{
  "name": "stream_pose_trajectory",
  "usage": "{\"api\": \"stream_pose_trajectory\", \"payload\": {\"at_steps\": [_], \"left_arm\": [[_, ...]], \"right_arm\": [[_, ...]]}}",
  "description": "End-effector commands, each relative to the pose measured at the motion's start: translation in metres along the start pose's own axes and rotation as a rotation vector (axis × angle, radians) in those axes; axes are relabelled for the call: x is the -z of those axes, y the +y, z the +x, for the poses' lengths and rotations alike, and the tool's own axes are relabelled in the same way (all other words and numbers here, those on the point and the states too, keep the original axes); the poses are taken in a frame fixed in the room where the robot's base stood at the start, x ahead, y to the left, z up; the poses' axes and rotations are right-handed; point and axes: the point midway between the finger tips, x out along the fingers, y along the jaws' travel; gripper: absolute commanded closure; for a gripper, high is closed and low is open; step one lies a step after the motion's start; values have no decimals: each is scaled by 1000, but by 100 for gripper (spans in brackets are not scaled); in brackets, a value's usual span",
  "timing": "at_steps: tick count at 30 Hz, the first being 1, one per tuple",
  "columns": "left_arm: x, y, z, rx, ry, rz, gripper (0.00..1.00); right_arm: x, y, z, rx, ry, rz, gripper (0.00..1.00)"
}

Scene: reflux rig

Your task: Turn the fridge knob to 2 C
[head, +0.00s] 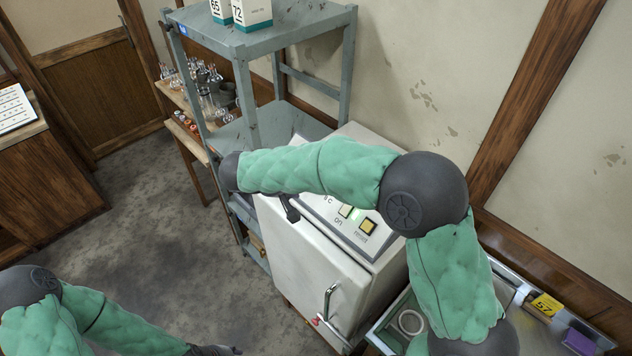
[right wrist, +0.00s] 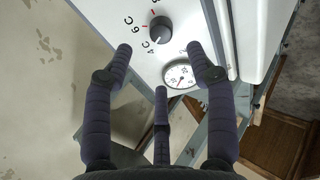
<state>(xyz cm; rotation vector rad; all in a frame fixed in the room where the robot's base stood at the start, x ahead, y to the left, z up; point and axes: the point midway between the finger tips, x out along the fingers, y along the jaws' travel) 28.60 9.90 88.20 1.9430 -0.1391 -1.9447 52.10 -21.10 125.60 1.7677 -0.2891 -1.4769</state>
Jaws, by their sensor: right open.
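The fridge (head: 315,262) is a white cabinet with a sloped control panel (head: 375,243) on top. My right arm covers part of the panel in the head view, and the knob is hidden there. In the right wrist view the dark round knob (right wrist: 160,29) sits on the white panel, with 4 C, 6 C and part of an 8 printed around it. Its exact setting is hard to read. My right gripper (right wrist: 159,58) is open, its fingers spread toward the knob and apart from it. My left gripper (head: 216,350) is at the bottom edge, its jaws unclear.
A round gauge (right wrist: 180,76) sits beside the knob. Two lit buttons (head: 367,226) are on the panel. A grey metal shelf (head: 255,45) stands behind the fridge. A tray (head: 388,325) with a white ring is at the right. The floor (head: 170,240) at left is clear.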

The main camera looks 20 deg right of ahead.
Motion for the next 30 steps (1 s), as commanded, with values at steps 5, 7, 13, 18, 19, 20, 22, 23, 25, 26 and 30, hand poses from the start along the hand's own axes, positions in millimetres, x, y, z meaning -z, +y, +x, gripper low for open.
{"api": "stream_pose_trajectory", "payload": {"at_steps": [5, 7, 13, 18, 19, 20, 22, 23, 25, 26, 30], "left_arm": [[0, 0, -1, 0, 0, 0, 60], [0, 1, -2, 0, 0, 0, 60], [0, 1, -3, 0, 0, 0, 60], [0, 1, -3, 0, 0, 0, 60], [0, 1, -3, 0, 0, 0, 60], [0, 1, -4, 0, 0, 0, 60], [0, 1, -4, 0, 0, 0, 60], [0, 1, -4, 0, 0, 0, 60], [0, 1, -4, 0, 0, 0, 60], [0, 1, -3, 0, 0, 0, 60], [0, 1, -4, 0, 0, 0, 60]], "right_arm": [[-2, 0, 34, 2, -5, -1, 44], [-1, 0, 46, 2, -5, -1, 44], [-1, -1, 74, 3, -3, -1, 44], [0, -1, 86, 3, -2, -2, 44], [0, -1, 87, 3, -1, -2, 44], [0, -1, 88, 3, -1, -2, 44], [0, -1, 89, 3, 0, -2, 44], [0, -1, 89, 3, 0, -2, 44], [0, -1, 89, 3, 0, -2, 44], [0, -1, 89, 3, 0, -2, 44], [0, -1, 88, 3, 0, -2, 63]]}}
